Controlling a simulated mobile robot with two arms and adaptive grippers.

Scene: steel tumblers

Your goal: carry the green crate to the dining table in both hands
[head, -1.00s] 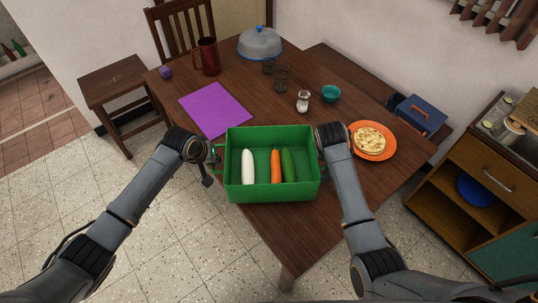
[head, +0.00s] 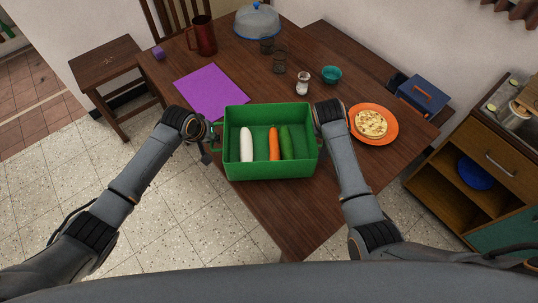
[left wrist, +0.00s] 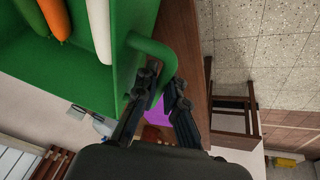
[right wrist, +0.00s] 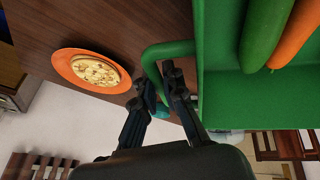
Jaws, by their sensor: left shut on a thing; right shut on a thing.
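The green crate (head: 268,168) is over the near part of the brown dining table (head: 290,215), held level between my grippers. I cannot tell whether its bottom touches the table. A white radish (head: 246,145), a carrot (head: 274,144) and a cucumber (head: 286,142) lie in it. My left gripper (head: 212,140) is shut on the crate's left handle, which shows in the left wrist view (left wrist: 152,52). My right gripper (head: 321,132) is shut on the other handle, seen in the right wrist view (right wrist: 165,50).
A purple mat (head: 211,90) lies left of and beyond the crate. An orange plate with a flatbread (head: 372,124) is close on the right. A salt shaker (head: 302,83), teal bowl (head: 331,75), glasses, red pitcher (head: 202,35) and domed cover (head: 257,22) stand farther back.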

